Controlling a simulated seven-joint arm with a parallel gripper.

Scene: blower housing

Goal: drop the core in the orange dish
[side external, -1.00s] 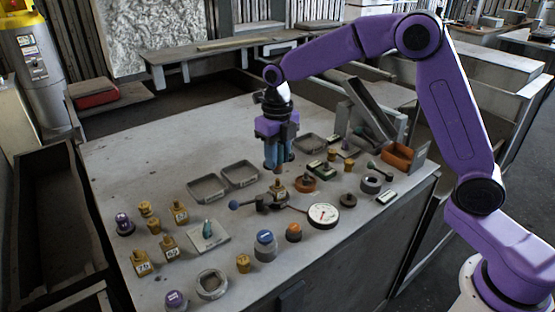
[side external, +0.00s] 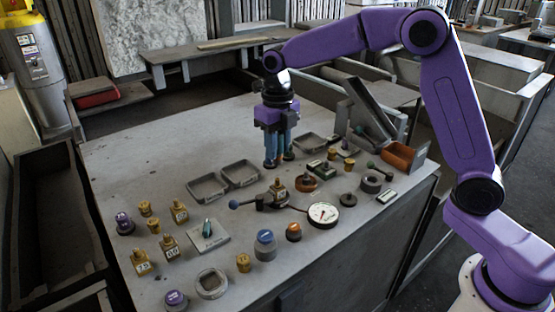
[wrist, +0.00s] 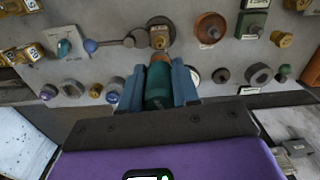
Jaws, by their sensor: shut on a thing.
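An orange open-topped box (side external: 398,157), the likeliest orange dish, stands at the table's right end, well right of my gripper. A low round orange piece (side external: 306,185) lies nearer.
Two grey trays (side external: 240,174) lie left of my gripper. A white dial gauge (side external: 323,213), a grey ring (side external: 371,184) and several knobs and brass pieces crowd the near side. A sloping chute (side external: 372,108) rises at the back right. The table's far left is clear.

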